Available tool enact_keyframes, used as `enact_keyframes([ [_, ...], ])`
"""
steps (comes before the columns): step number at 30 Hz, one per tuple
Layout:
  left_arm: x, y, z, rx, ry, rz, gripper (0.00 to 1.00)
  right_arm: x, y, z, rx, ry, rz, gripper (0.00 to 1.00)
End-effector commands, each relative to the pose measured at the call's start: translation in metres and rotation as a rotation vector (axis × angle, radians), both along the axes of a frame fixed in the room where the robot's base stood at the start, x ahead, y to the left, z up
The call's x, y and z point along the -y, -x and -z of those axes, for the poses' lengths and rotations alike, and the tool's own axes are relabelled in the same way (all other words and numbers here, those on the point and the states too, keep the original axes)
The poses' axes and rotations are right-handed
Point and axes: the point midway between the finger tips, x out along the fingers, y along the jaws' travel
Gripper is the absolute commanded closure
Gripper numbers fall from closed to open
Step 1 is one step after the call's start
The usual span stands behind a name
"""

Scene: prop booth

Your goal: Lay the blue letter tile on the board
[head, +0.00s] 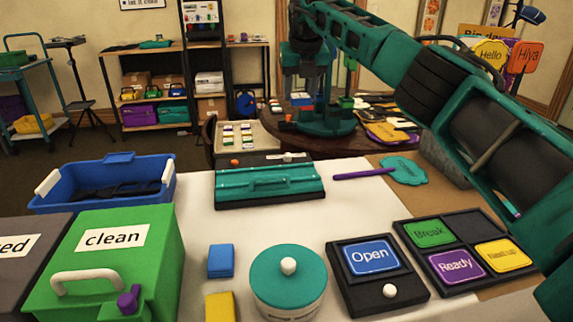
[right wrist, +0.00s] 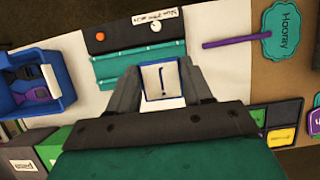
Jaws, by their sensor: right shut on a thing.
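My right gripper (right wrist: 162,84) has its two dark fingers closed on a small tile (right wrist: 162,80) in the right wrist view. The tile has a pale face with a dark blue mark and blue edging; I cannot read the letter. In the head view my right gripper (head: 304,84) hangs down at the end of the teal arm, far from the front panels. A dark board (head: 460,216) at the front right holds green, purple and yellow word tiles, with a bare dark place at its upper right. My left gripper is not in view.
A teal rack (head: 270,186) lies mid-table. The blue crate (head: 105,184) and green box (head: 110,250) stand left. The teal round tin (head: 288,282), blue block (head: 221,261) and Open panel (head: 372,258) are in front. A purple-handled sign (head: 404,170) lies right.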

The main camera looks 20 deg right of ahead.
Motion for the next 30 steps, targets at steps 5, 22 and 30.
enact_keyframes([
  [5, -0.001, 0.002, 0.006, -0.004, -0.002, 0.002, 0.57, 0.0, 0.0, 0.012, -0.002, 0.0, -0.002, 0.84],
  [22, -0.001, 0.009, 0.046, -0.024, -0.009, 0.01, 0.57, 0.0, 0.001, 0.147, -0.002, -0.001, -0.002, 0.84],
  [30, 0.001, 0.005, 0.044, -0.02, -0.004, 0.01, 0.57, 0.0, 0.001, 0.167, -0.001, 0.0, -0.002, 0.84],
])
